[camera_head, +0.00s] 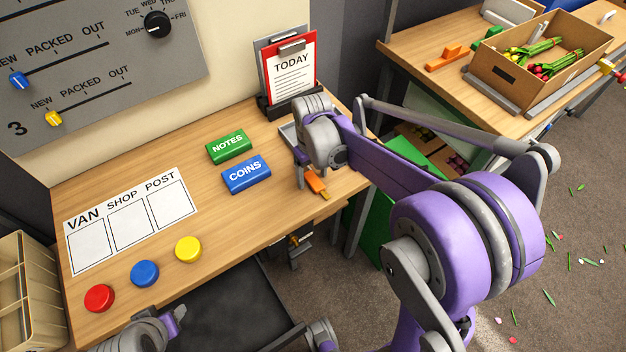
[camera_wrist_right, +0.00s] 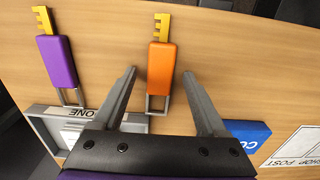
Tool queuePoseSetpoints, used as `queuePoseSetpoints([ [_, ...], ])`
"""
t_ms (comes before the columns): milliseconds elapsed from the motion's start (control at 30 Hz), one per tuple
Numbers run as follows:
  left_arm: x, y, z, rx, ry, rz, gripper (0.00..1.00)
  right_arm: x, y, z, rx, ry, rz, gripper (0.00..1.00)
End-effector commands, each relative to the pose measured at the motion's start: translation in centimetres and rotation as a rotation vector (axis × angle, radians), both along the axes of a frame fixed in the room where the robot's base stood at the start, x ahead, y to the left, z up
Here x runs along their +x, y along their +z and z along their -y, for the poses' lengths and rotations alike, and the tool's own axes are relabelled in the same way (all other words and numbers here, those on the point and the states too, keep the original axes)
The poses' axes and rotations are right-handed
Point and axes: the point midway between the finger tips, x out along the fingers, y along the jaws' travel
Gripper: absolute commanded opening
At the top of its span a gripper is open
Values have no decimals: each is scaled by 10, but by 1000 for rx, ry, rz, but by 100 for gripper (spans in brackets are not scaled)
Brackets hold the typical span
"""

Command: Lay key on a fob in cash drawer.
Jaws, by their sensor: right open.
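An orange key fob (camera_wrist_right: 161,65) with a yellow key lies on the wooden desk; it also shows in the head view (camera_head: 316,183). A purple key fob (camera_wrist_right: 57,62) with a yellow key lies to its left in the wrist view; my arm hides it in the head view. My right gripper (camera_wrist_right: 160,92) is open and empty, its fingers spread on either side of the orange fob's metal loop end. Part of my left gripper (camera_head: 172,320) shows at the bottom left, its jaws unclear. I cannot make out an open cash drawer for certain.
A grey tray (camera_wrist_right: 40,118) sits beside the fobs. Green NOTES (camera_head: 229,146) and blue COINS (camera_head: 246,174) blocks stand left of the right gripper. A red clipboard (camera_head: 291,72) stands behind. Red (camera_head: 99,298), blue (camera_head: 144,273) and yellow (camera_head: 188,249) buttons line the front left.

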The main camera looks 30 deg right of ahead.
Motion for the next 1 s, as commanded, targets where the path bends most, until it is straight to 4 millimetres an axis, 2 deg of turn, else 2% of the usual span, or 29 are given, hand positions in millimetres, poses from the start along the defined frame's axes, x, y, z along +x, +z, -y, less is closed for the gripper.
queuePoseSetpoints([
  [233,0,0,0,0,0,0,50,0,-1,0,0,-1,0,73],
  [633,0,0,0,0,0,0,50,0,-1,0,0,-1,0,1],
  [1000,0,1,0,0,0,0,50,0,4,0,0,-1,0,0],
])
